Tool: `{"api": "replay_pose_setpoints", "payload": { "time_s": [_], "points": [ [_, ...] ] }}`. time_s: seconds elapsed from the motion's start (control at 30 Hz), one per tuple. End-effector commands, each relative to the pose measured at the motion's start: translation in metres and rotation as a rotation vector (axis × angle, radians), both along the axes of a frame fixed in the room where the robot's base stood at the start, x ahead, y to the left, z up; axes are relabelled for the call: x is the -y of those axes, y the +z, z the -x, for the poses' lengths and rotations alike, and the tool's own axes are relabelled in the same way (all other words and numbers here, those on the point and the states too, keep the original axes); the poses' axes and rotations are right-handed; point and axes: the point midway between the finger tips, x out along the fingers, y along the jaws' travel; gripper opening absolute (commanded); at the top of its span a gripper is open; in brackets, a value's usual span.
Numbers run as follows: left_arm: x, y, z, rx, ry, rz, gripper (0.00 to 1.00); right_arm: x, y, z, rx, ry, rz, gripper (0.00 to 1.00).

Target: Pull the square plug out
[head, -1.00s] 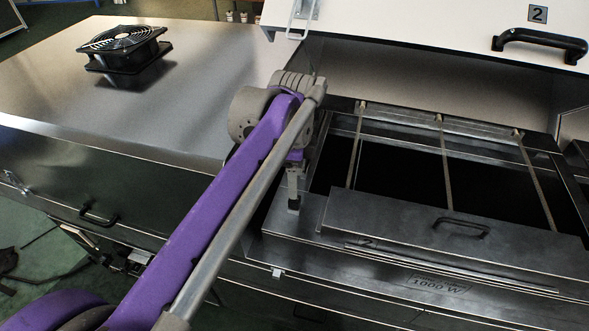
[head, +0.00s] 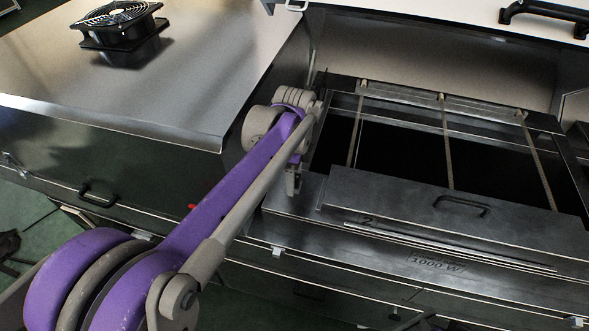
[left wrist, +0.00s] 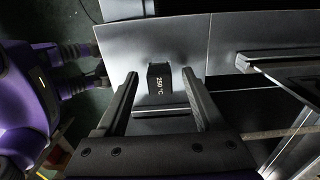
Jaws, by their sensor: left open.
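A small dark block marked "250 °C" (left wrist: 159,84) shows in the left wrist view, against a grey metal surface. It looks square-cornered and may be the square plug; I cannot tell for sure. My left gripper (left wrist: 158,76) is open, with one finger on each side of the block in the picture. Whether the fingers touch it I cannot tell. In the head view my left gripper (head: 293,186) points down at the left end of the dryer's metal front ledge (head: 300,215). The block cannot be made out there. My right gripper is not in view.
Right of my gripper is an open dark bay with thin rods (head: 448,150). In front of it lies a metal cover with a black handle (head: 461,205). A raised lid (head: 430,28) stands behind. A black fan (head: 119,26) sits on the left housing.

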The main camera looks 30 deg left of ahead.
Motion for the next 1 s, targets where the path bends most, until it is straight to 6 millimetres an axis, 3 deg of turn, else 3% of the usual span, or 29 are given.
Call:
{"api": "replay_pose_setpoints", "payload": {
  "time_s": [0.27,0.6,0.67,0.73,0.77,0.8,0.9,1.0],
  "points": [
    [0.0001,-0.0009,0.0,0.0,0.0,0.0,0.68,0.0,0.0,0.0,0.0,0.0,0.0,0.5],
    [0.0,-0.0007,0.0001,0.0,0.0,0.0,0.07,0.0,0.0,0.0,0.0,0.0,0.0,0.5],
    [0.0,-0.0007,0.0001,0.0,0.0,0.0,0.0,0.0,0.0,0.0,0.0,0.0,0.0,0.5],
    [0.0,-0.0007,0.0001,0.0,0.0,0.0,0.0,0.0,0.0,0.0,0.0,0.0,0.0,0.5],
    [0.0,-0.0007,0.0001,0.0,0.0,0.0,0.42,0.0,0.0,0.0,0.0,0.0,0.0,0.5],
    [0.0,-0.0007,0.0001,0.0,0.0,0.0,0.49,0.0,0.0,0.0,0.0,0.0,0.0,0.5],
    [0.0,-0.0007,0.0001,0.0,0.0,0.0,0.67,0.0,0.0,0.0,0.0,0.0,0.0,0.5],
    [0.0,-0.0007,0.0001,0.0,0.0,0.0,0.7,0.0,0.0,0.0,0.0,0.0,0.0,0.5]
  ]
}}
